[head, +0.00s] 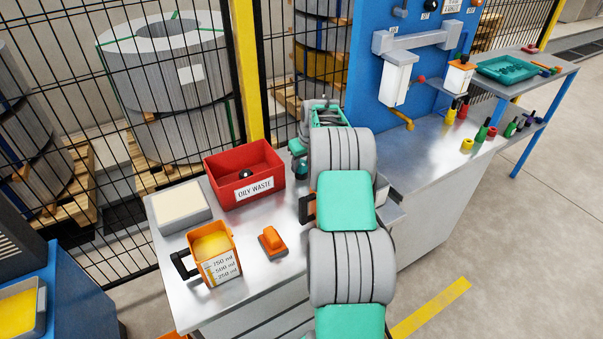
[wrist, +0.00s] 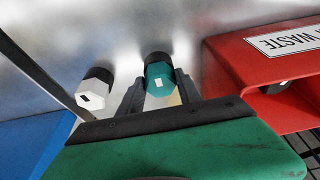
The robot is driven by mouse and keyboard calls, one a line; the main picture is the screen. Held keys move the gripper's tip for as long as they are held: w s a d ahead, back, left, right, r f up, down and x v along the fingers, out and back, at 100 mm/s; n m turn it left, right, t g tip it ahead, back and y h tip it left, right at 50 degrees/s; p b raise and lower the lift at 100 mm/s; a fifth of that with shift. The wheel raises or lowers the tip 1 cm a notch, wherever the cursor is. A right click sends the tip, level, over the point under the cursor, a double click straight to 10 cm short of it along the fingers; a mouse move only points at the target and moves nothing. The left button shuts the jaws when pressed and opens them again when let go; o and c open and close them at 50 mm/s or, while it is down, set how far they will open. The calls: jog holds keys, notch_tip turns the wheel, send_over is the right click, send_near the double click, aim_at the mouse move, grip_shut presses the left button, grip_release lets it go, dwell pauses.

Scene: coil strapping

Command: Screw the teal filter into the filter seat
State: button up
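The teal filter (wrist: 159,78) stands on the steel bench in the wrist view, its many-sided teal end with a small white label towards the camera and a black part at the far end. My gripper (wrist: 160,90) is over it, with one finger on each side. The fingers look spread, with a narrow gap beside the filter; no firm contact shows. A similar white filter (wrist: 91,93) with a black end stands to the left. I cannot make out the filter seat in either view.
The red oily waste bin (head: 237,187) stands close to the gripper and holds a dark object. A measuring jug (head: 213,258), an orange tool (head: 272,243) and a pale-topped tray (head: 181,208) share the bench. A mesh fence runs behind. A blue panel (head: 366,62) stands at the right.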

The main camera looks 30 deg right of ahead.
aim_at(302, 164)
grip_shut()
dwell(0.3)
notch_tip(302, 164, up, 10)
jog(key=b, duration=0.1)
jog(key=shift+c, duration=0.5)
grip_release()
grip_shut()
